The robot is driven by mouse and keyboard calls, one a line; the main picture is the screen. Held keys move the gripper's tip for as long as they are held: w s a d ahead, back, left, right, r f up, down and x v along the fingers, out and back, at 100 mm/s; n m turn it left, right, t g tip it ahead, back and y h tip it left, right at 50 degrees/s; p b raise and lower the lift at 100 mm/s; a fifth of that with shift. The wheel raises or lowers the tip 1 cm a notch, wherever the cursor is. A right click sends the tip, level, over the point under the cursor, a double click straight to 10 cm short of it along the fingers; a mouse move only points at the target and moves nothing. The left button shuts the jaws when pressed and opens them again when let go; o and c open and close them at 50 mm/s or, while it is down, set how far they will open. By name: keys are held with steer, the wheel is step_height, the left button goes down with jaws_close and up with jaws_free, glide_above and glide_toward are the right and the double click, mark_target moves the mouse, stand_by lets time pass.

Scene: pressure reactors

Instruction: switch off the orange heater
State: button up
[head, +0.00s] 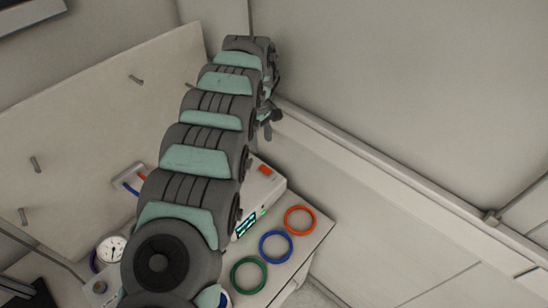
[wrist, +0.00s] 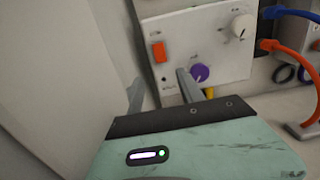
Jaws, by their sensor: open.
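In the wrist view, a pale control panel (wrist: 215,40) carries an orange rocker switch (wrist: 158,52), a purple knob (wrist: 200,73) and a white knob (wrist: 243,25). I cannot tell which way the switch is set. My gripper (wrist: 160,90) is open and empty, its two grey fingers below the switch, one on each side. Whether a finger touches the panel is unclear. In the head view, a white box (head: 262,188) with an orange patch (head: 265,170) on top and a green-lit display (head: 246,223) stands partly behind my arm. My gripper (head: 268,122) is partly hidden there.
Orange, blue and green rings (head: 300,220) lie on the bench in front of the box. A pressure gauge (head: 112,248) is at left. Orange (wrist: 310,60) and blue hoses run at right in the wrist view. A pale wall stands close to the left of the panel.

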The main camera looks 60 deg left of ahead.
mark_target(262, 166)
steer(key=f, duration=0.5)
steer(key=f+b, duration=0.1)
steer(key=f, duration=0.4)
steer(key=shift+s+d+f, duration=0.1)
steer(key=shift+s+f, duration=0.1)
steer(key=shift+f, duration=0.15)
jaws_close()
